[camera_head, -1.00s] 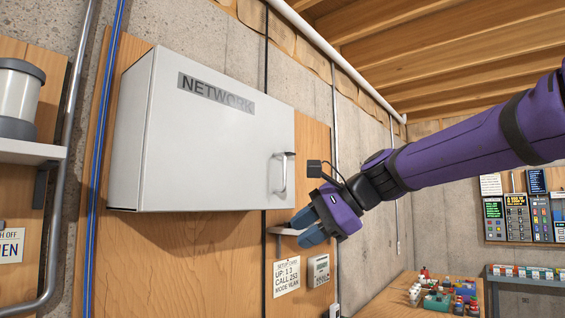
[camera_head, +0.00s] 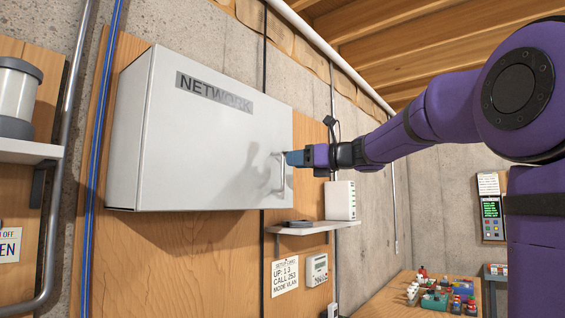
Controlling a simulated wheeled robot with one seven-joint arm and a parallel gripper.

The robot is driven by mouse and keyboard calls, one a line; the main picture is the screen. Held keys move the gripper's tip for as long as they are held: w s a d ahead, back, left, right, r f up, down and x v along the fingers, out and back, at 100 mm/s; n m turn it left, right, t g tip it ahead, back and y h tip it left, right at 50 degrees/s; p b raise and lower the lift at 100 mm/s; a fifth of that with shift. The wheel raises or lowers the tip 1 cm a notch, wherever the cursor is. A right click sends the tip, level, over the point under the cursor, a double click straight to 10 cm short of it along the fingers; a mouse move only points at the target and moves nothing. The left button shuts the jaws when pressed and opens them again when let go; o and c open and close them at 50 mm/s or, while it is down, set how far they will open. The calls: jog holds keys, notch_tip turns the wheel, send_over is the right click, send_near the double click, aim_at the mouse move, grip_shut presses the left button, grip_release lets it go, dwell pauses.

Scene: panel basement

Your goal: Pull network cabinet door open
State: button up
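The network cabinet (camera_head: 130,130) is a pale grey box on a wooden wall board. Its door (camera_head: 210,140) carries a NETWORK label and looks shut or nearly so; I cannot tell if there is a slight gap. The upright metal bar handle (camera_head: 282,178) is at the door's right edge. My gripper (camera_head: 293,158), with blue fingertips, is at the upper part of the handle, coming from the right. The fingertips overlap the handle in the picture. Whether they are closed around it is too small to tell.
A conduit pipe (camera_head: 60,170) and a blue cable (camera_head: 103,130) run on the left. A table (camera_head: 400,290) with small items stands lower right.

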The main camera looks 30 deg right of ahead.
aim_at(282, 185)
jog(key=shift+x, duration=2.3)
grip_shut()
